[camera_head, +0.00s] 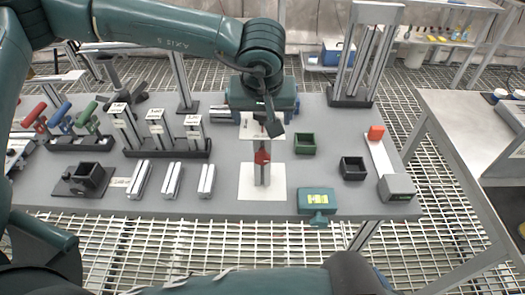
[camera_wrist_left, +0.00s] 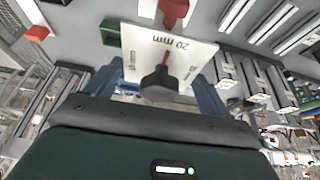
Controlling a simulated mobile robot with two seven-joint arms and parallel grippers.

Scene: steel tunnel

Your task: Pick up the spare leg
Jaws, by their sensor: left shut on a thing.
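My left gripper (camera_head: 266,108) is over the back middle of the grey table, beside a white card (camera_head: 262,190) area. My right gripper is not in view.
Three silver profiles (camera_head: 172,180) lie at the left, before a rack of labelled uprights (camera_head: 157,130). Green (camera_head: 305,144) and black bins (camera_head: 352,168) stand right. A tall frame (camera_head: 362,55) stands behind.

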